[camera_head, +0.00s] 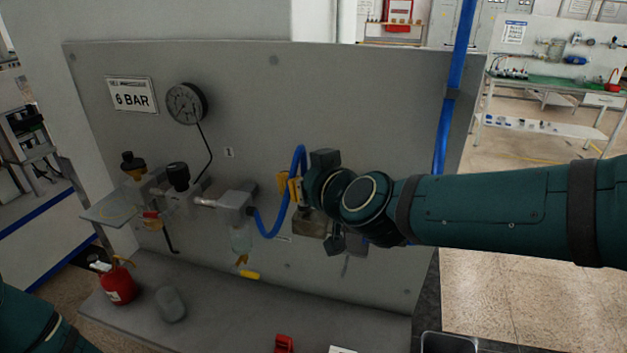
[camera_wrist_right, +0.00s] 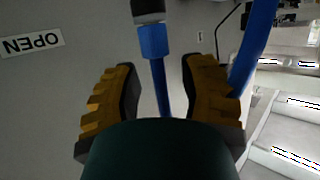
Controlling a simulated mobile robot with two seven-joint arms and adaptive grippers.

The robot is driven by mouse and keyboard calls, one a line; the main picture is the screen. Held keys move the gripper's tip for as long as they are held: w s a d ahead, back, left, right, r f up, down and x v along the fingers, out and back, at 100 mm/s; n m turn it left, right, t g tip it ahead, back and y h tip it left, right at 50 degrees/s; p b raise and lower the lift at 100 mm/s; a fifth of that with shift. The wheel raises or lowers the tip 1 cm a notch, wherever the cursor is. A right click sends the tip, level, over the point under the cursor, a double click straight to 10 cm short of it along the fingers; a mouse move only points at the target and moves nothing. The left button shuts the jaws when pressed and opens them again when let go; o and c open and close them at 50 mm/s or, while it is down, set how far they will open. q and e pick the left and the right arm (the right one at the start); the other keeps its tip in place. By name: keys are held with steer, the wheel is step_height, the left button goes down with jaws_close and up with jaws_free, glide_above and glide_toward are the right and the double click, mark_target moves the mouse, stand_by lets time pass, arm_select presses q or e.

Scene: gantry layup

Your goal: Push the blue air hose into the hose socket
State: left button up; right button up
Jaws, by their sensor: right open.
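The blue air hose (camera_head: 266,229) hangs in a loop in front of the grey panel, from the grey fitting block (camera_head: 236,201) on the left up to my right gripper (camera_head: 290,188). In the right wrist view the hose (camera_wrist_right: 162,90) runs between the two yellow-padded fingers of my right gripper (camera_wrist_right: 160,98), which stand apart with gaps on both sides. A thicker blue piece (camera_wrist_right: 154,42) on the hose meets a dark fitting with a metal band (camera_wrist_right: 148,14). I cannot tell whether this is the hose socket or how deep the hose sits. My left gripper is out of view.
A round gauge (camera_head: 187,103) and a "6 BAR" sign (camera_head: 131,95) are on the panel. Valves with dark knobs (camera_head: 178,175) are at left. A red extinguisher-like object (camera_head: 118,285) and a grey cylinder (camera_head: 170,304) stand on the ledge below.

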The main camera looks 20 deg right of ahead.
steer(key=v, duration=1.2)
steer(key=shift+w, duration=0.1)
